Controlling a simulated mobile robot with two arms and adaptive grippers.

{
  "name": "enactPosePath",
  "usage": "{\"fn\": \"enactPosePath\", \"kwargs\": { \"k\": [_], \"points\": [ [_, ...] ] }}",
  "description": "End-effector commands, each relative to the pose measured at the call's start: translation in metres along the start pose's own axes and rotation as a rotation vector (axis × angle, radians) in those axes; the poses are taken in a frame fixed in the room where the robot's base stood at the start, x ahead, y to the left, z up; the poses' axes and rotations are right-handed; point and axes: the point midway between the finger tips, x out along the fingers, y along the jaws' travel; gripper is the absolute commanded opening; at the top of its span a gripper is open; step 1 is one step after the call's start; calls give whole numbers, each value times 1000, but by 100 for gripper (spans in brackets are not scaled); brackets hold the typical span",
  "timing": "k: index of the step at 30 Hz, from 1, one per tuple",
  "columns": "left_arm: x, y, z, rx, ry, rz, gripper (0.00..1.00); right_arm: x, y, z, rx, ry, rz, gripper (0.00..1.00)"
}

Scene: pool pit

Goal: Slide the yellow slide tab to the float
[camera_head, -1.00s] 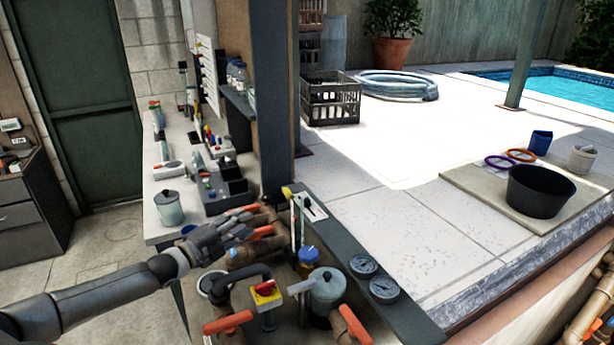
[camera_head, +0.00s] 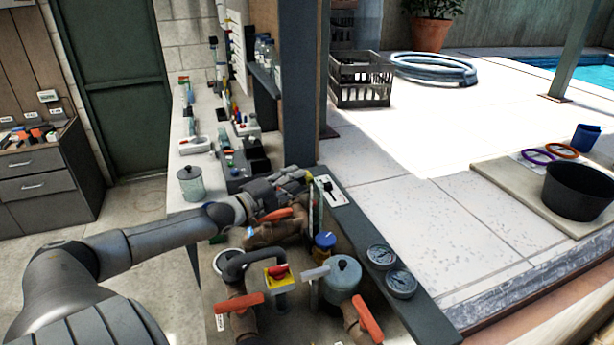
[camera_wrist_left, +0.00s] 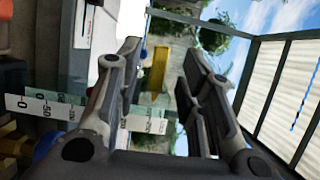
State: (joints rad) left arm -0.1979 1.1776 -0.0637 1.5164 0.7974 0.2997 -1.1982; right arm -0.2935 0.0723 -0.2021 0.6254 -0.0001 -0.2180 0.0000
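The yellow slide tab (camera_wrist_left: 158,72) shows in the left wrist view between the fingers of my left gripper (camera_wrist_left: 160,62). The fingers are open, with a gap on both sides of the tab; I cannot tell if either touches it. A clear scale plate with printed numbers (camera_wrist_left: 40,105) runs across behind the near finger. In the head view my left gripper (camera_head: 298,178) is at the top of the upright gauge (camera_head: 314,212), and a small patch of yellow shows at its fingertips. I cannot make out the float. My right gripper is not in view.
A dark post (camera_head: 302,90) stands close behind the gripper.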

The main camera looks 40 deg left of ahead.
Motion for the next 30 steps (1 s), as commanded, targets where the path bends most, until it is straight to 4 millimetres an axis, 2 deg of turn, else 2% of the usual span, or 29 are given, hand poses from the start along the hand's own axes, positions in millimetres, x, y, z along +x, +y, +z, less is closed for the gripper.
{"fn": "enactPosePath", "kwargs": {
  "k": [2, 5, 15, 30],
  "points": [
    [7, -1, 0, -1, -1, -3, 36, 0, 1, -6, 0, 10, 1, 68],
    [16, -1, 0, -1, -1, -2, 36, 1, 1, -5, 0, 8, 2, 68],
    [40, -1, 0, -1, -1, -1, 36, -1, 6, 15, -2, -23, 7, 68],
    [49, 0, 0, 0, 0, 1, 36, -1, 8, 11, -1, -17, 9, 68]
  ]
}}
